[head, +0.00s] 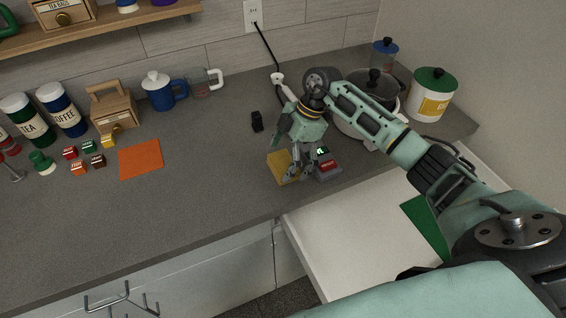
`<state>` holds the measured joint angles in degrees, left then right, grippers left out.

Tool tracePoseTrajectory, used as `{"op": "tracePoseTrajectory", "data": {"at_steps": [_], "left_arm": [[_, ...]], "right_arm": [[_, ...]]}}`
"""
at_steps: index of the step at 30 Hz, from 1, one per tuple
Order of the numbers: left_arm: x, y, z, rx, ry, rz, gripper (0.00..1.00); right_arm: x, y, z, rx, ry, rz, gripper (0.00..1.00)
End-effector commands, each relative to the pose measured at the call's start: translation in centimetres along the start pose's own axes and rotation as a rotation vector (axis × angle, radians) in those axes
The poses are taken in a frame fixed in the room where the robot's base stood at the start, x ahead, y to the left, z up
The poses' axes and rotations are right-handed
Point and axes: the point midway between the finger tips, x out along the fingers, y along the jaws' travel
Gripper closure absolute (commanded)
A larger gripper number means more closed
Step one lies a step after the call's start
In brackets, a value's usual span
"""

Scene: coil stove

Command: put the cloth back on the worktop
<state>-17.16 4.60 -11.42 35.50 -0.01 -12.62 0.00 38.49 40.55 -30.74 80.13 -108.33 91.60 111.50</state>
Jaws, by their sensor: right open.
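A yellow-ochre cloth (279,164) lies flat on the grey worktop (215,185), near its front edge and partly hidden by my right gripper. An orange cloth (140,158) lies flat on the worktop further left. A green cloth or sheet (424,222) lies in the open white drawer (345,238), partly hidden by my right arm. My right gripper (298,177) is open and points down over the right side of the yellow cloth. Whether its fingertips touch the cloth I cannot tell. My left gripper is not in view.
A small grey and red device (328,170) sits just right of my right gripper. A pot (372,92) and a green-lidded canister (433,93) stand behind my arm. The front-left worktop is clear.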

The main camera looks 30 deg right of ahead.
Motion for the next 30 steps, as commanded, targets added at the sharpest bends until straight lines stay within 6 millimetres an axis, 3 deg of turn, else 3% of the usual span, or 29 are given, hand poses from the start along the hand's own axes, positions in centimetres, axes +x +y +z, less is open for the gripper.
{"op": "tracePoseTrajectory", "data": {"at_steps": [9, 15, 21, 30], "left_arm": [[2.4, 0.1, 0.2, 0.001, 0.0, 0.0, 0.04], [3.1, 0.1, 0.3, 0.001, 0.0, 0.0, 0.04], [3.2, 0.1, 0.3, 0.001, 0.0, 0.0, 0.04], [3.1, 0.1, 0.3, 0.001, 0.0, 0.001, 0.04]], "right_arm": [[-6.6, 0.1, 0.2, -0.002, -0.003, 0.006, 0.04], [-9.7, 0.1, 0.1, 0.0, -0.002, 0.003, 0.04], [-10.7, 0.0, 0.1, 0.0, -0.001, 0.0, 0.04], [-10.5, 0.0, -0.2, -0.008, 0.008, 0.002, 0.04]]}}
